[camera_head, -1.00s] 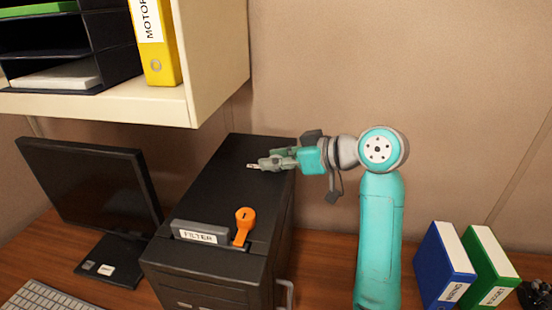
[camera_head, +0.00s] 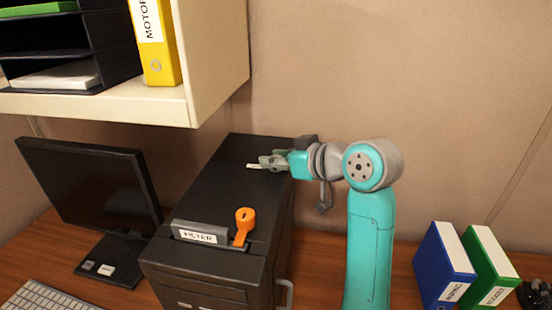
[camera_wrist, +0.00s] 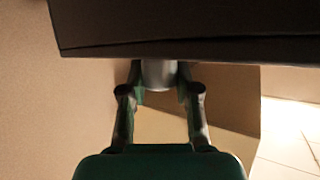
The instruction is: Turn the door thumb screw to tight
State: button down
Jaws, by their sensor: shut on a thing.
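My gripper (camera_head: 262,162) is at the far part of the black computer case (camera_head: 215,190), over its top right side in the head view. In the wrist view the two fingers of my gripper (camera_wrist: 160,80) are shut on a grey cylindrical thumb screw (camera_wrist: 158,74), one finger on each side. The screw stands against the dark edge of the case (camera_wrist: 190,30). In the head view the screw cannot be made out, and a small white label (camera_head: 253,166) shows beside the fingertips. The screw's turn marking cannot be read.
An orange key-like lever (camera_head: 244,222) stands by the FILTER panel (camera_head: 200,232) on the case. A monitor (camera_head: 90,195) is left. Blue (camera_head: 442,262) and green (camera_head: 488,262) binders stand right. A shelf (camera_head: 95,106) with a yellow binder (camera_head: 158,50) hangs above left.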

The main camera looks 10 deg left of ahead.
jog(key=c, duration=0.8)
grip_release()
jog(key=shift+d, duration=0.1)
jog(key=v, duration=0.7)
jog(key=shift+s+d+r, duration=0.1)
jog(key=shift+s, duration=0.05)
